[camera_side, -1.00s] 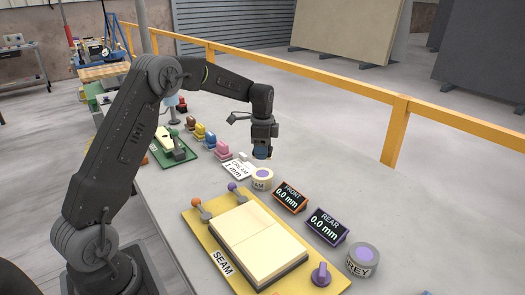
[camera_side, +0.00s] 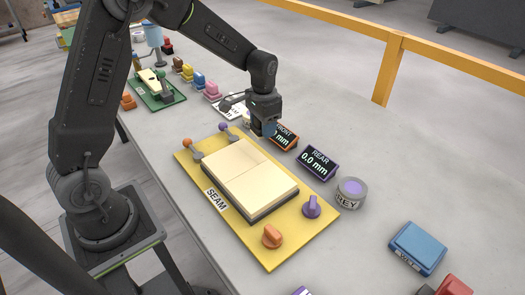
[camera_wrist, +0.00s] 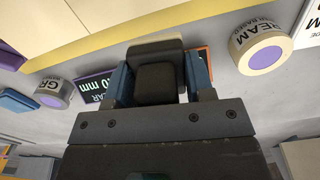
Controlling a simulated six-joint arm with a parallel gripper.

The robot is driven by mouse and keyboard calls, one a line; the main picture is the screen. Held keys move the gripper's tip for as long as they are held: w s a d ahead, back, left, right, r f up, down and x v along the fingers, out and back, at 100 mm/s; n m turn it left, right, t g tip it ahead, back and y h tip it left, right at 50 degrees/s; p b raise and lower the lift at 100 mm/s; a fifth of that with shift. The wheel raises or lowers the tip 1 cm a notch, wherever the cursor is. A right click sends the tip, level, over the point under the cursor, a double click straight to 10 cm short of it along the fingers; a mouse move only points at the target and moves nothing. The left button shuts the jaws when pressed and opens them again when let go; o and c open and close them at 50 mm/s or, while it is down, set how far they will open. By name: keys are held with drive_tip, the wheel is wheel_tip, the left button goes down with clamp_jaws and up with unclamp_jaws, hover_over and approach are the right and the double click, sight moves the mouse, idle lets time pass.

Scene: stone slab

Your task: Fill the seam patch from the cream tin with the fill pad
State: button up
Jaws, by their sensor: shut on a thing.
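My gripper (camera_wrist: 157,80) is shut on a dark block, which I take to be the fill pad (camera_wrist: 158,72); its blue fingers press the sides. In the side view my gripper (camera_side: 265,130) hangs near the far edge of the yellow seam board (camera_side: 270,250), in front of the FRONT display (camera_side: 285,138). The cream tin (camera_wrist: 264,54), round with a purple centre, stands beside my gripper in the wrist view and is mostly hidden behind it in the side view. The pale seam slab (camera_side: 250,175) lies on the board; no fill is discernible on it.
The REAR display (camera_side: 317,162) reads 0.0 mm. A grey tin (camera_side: 351,192) stands right of it, with a blue pad (camera_side: 418,248) farther right. Orange (camera_side: 272,236) and purple (camera_side: 312,207) knobs rise from the board. Several coloured pads stand at the back left.

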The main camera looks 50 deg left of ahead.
sight(239, 168)
drive_tip(key=shift+s+d+f+n, duration=0.2)
drive_tip(key=shift+s+d+n, duration=0.45)
drive_tip(key=shift+d, duration=0.2)
drive_tip(key=s+d+r+m, duration=0.2)
drive_tip(key=s+r+m, duration=0.1)
drive_tip(key=s+m, duration=0.25)
drive_tip(key=s+d+r+m, duration=0.1)
drive_tip(key=s+r+m, duration=0.25)
drive_tip(key=s, duration=0.35)
drive_tip(key=shift+m, duration=0.25)
drive_tip(key=shift+f, duration=3.4)
drive_tip(key=shift+f, duration=1)
drive_tip(key=shift+d, duration=0.1)
drive_tip(key=shift+d+r, duration=0.1)
drive_tip(key=shift+d, duration=1.85)
drive_tip(key=shift+w, duration=1.05)
drive_tip(key=shift+w+a, duration=0.1)
drive_tip(key=shift+a, duration=1.95)
